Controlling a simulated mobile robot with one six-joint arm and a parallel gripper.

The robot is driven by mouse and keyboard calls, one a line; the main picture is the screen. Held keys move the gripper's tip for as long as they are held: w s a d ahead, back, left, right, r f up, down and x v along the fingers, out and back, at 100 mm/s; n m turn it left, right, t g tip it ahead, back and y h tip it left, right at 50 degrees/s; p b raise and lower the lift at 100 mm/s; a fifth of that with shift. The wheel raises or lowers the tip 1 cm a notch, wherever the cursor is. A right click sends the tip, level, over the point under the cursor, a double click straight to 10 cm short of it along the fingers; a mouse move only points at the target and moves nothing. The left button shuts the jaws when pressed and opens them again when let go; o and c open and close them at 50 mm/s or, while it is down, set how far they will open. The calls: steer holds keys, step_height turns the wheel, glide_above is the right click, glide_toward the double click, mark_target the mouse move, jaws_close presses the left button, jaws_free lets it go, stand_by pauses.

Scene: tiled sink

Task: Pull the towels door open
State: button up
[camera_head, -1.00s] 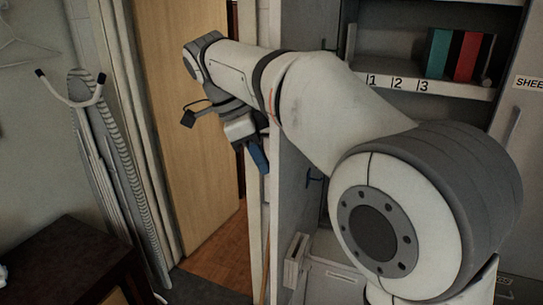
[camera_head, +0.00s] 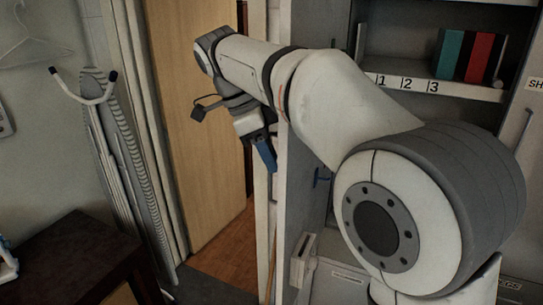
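A grey cabinet door panel (camera_head: 296,190) stands left of the open shelves, at a steep angle to me. No towels label is readable on it, so I cannot confirm that it is the towels door. A small blue handle (camera_head: 322,178) shows near its right side. My gripper (camera_head: 265,154) hangs at the left of the panel's pale front edge, close to it in the picture. One blue finger shows, pointing down. The other finger is hidden, and I cannot tell whether it touches the panel.
Shelves (camera_head: 462,90) numbered 1 to 3 hold teal, red and black books. A door with a cut-off label (camera_head: 535,84) is at the right. A wooden door (camera_head: 193,120), ironing board (camera_head: 125,160) and dark table (camera_head: 75,260) are at left. Some brown floor (camera_head: 228,250) is clear.

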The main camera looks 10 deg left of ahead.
steer(key=v, duration=0.7)
steer(key=shift+r, duration=0.1)
